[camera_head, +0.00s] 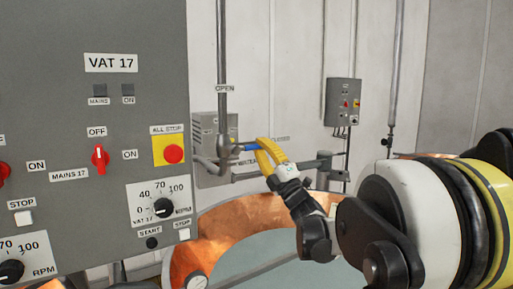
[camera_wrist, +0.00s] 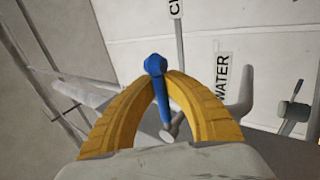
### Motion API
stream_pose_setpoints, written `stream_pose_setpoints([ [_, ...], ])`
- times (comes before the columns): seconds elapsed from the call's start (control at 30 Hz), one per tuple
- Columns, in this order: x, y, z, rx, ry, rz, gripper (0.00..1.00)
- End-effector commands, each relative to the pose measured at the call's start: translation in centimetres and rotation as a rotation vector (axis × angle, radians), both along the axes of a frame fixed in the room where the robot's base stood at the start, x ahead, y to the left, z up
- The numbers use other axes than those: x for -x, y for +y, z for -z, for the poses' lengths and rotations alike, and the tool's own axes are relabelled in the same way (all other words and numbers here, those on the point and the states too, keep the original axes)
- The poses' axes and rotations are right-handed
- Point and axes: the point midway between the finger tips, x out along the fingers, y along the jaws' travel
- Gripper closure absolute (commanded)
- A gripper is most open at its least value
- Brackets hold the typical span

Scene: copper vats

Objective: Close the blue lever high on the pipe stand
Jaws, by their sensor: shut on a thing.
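The blue lever (camera_head: 245,148) sits on a grey vertical pipe left of the copper vat. In the head view it points right from the pipe fitting, roughly level. My gripper (camera_head: 259,146) has yellow fingers shut on its outer end. In the wrist view the blue lever (camera_wrist: 156,66) is pinched between the two fingertips of my gripper (camera_wrist: 158,78), and its stem runs down between them. An OPEN label (camera_head: 224,88) is on the pipe above the lever. Another label (camera_head: 279,139), partly hidden by my fingers, lies to the right at about lever height; its word is hard to read.
The VAT 17 control panel (camera_head: 110,130) stands close on the left. The copper vat (camera_head: 212,232) is below my gripper. A small grey box (camera_head: 343,101) hangs on the back wall. A WATER label (camera_wrist: 221,75) shows in the wrist view.

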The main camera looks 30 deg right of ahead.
Motion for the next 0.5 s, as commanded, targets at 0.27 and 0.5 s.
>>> stream_pose_setpoints([
  [0.27, 0.04, -0.16, 0.46, -0.044, 0.000, 0.001, 1.00],
  [0.5, 0.03, -0.18, 0.48, -0.047, 0.001, 0.001, 1.00],
])
